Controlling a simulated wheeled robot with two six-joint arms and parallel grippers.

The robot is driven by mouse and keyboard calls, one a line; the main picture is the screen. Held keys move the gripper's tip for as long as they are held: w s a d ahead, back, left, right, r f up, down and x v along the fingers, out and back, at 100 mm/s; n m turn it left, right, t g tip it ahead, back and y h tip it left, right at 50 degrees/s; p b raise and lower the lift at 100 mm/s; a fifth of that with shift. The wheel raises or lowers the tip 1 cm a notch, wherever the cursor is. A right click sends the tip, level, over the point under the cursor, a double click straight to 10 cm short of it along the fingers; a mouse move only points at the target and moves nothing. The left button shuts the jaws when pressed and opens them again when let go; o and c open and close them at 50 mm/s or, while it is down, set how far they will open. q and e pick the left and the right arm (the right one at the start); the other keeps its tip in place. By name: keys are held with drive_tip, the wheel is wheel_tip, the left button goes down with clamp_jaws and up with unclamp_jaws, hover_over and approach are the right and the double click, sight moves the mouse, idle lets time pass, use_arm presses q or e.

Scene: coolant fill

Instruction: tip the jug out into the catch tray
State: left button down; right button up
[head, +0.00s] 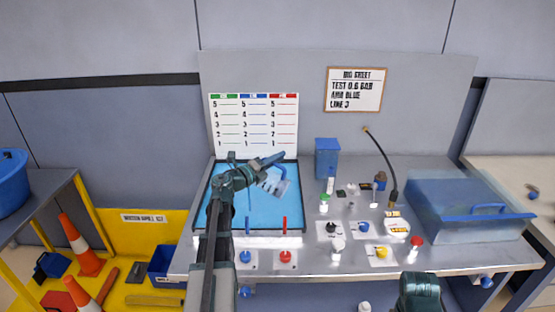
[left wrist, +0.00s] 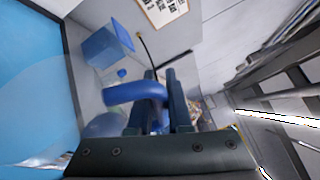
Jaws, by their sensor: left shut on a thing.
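A clear jug (head: 278,187) with a blue handle is held over the catch tray. The catch tray (head: 265,212) has a bright blue inside and a dark rim; it also fills the left of the left wrist view (left wrist: 30,90). My left gripper (head: 268,162) is shut on the jug's handle. The blue handle (left wrist: 135,92) shows between the fingers in the left wrist view, with the see-through body (left wrist: 103,125) beside it. The jug looks tilted, but I cannot tell how far or whether liquid is leaving it.
A blue bin (head: 327,158) stands right of the tray. Several small bottles and caps crowd the middle of the bench. A lidded blue translucent box (head: 465,225) is at the right. A tall marked chart (head: 254,125) stands behind the tray.

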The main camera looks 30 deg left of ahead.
use_arm(q)
drive_tip(key=shift+a+r, duration=0.1)
drive_tip(key=shift+s+a+r+n+t, duration=0.15)
drive_tip(key=shift+a+r+n+t, duration=0.35)
drive_tip(key=shift+a+r+n, duration=0.45)
drive_tip(key=shift+a+f, duration=0.1)
drive_tip(key=shift+a+n, duration=0.2)
drive_tip(key=shift+n, duration=0.15)
idle(0.4)
drive_tip(key=shift+s+a+r+n+t, duration=0.2)
drive_tip(key=shift+a+r+n+t, duration=0.25)
drive_tip(key=shift+a+n, duration=0.3)
drive_tip(key=shift+a, duration=0.1)
idle(1.8)
